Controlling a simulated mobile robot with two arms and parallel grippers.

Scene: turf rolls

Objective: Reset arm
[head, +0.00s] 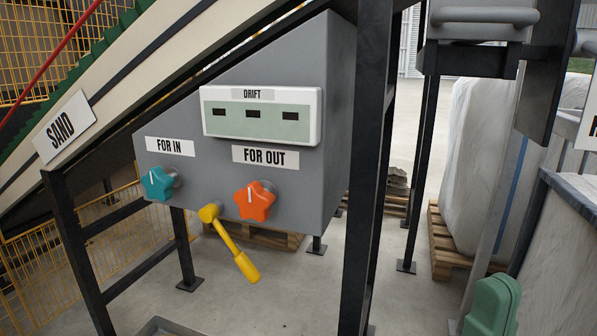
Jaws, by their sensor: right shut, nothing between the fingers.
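A yellow lever (235,248) with a thicker grip end sticks out from the lower edge of a grey control box (300,195). It slants down to the right, and nothing touches it. The box carries a teal star knob (158,184) under a "FOR IN" label and an orange star knob (254,201) under a "FOR OUT" label. A "DRIFT" panel (260,116) with several dark windows sits above them. What seems to be my right gripper (497,288), green and rounded, is at the lower right edge, shut and empty, well apart from the lever. My left gripper is out of view.
A dark post (372,150) stands right of the box. A pale conveyor side (120,95) with a "SAND" sign (65,125) slopes across the left. A wrapped bulk load (480,150) on a pallet and a grey wall (565,215) are at right. Concrete floor lies below the box.

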